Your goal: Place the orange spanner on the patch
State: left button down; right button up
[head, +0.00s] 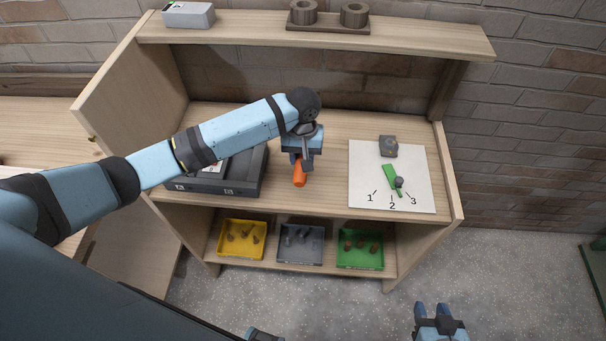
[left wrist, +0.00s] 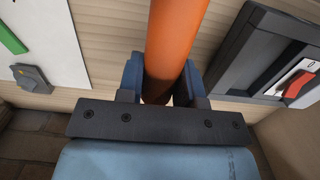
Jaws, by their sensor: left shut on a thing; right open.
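My left gripper (head: 301,158) is shut on the orange spanner (head: 299,176), above the worktop between a dark box and a white panel. In the left wrist view the orange shaft (left wrist: 174,35) runs up between the two blue fingers; its far end is out of frame. I cannot tell from the pictures which surface is the patch. My right gripper (head: 432,313) is open and empty at the bottom edge of the head view, in front of the shelf unit.
The white panel (head: 365,160) bears a green pointer (head: 390,177) and numbers 1 to 3. The dark box (head: 257,172) with a red switch (left wrist: 298,85) stands left of the spanner. Yellow (head: 225,252), grey (head: 300,260) and green (head: 359,264) trays fill the lower shelf.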

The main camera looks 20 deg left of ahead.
pick_arm(q)
notch_tip(320, 180, down, 9)
jog(key=shift+r, duration=0.2)
jog(key=shift+f, duration=0.1)
jog(key=c, duration=0.8)
grip_release()
